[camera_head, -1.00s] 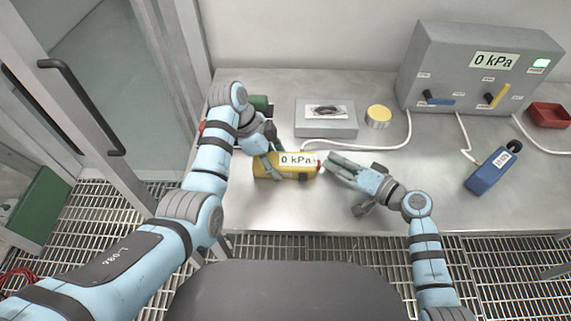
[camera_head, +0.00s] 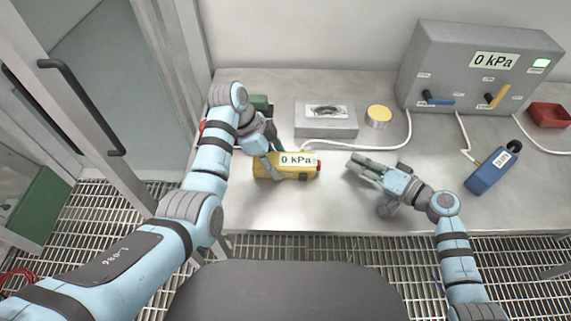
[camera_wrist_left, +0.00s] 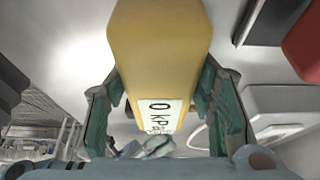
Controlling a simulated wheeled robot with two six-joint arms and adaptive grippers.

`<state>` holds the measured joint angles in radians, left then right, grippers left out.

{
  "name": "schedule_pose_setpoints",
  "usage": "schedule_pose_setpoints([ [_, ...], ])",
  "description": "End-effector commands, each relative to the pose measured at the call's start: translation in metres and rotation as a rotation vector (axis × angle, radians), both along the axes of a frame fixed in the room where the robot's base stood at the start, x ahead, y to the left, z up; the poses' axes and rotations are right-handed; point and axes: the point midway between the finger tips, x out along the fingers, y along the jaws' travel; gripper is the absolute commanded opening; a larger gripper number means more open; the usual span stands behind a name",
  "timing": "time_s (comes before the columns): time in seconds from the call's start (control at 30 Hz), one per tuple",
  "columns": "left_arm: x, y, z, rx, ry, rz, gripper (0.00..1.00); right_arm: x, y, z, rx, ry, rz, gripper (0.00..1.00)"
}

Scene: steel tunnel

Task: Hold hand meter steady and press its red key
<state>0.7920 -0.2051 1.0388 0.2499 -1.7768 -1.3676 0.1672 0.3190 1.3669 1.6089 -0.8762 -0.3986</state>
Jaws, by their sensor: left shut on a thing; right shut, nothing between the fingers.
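The yellow hand meter (camera_head: 268,168) lies on the steel table in the head view, its display reading "0 kPa". The red key (camera_head: 319,165) is at its right end. My left gripper (camera_head: 272,164) is shut on the meter's body. In the left wrist view the meter (camera_wrist_left: 160,50) sits between the fingers of my left gripper (camera_wrist_left: 160,105). My right gripper (camera_head: 356,165) is shut and empty, to the right of the red key with a clear gap between them.
A grey box (camera_head: 325,120) and a yellow-topped round tin (camera_head: 378,116) stand behind. A large grey console (camera_head: 470,75) with levers is at the back right. A blue device (camera_head: 492,170) and a red tray (camera_head: 548,115) are at the right. The table's front middle is clear.

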Motion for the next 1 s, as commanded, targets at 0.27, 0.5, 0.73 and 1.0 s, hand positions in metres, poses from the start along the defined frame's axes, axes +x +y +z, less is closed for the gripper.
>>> schedule_pose_setpoints([
  [0.27,0.000,0.000,0.000,0.000,0.001,0.000,0.72,0.000,0.000,0.000,0.000,0.000,0.000,0.00],
  [0.5,0.000,0.000,0.000,0.000,0.000,0.000,0.73,0.000,0.000,0.000,0.000,0.000,0.000,0.00],
  [0.73,0.001,0.009,0.020,0.000,-0.004,0.001,0.73,0.000,0.000,0.000,0.000,0.000,0.000,0.00],
  [1.0,0.001,0.028,0.068,0.001,-0.001,0.002,0.73,0.000,0.000,0.002,0.000,0.000,0.000,0.00],
])
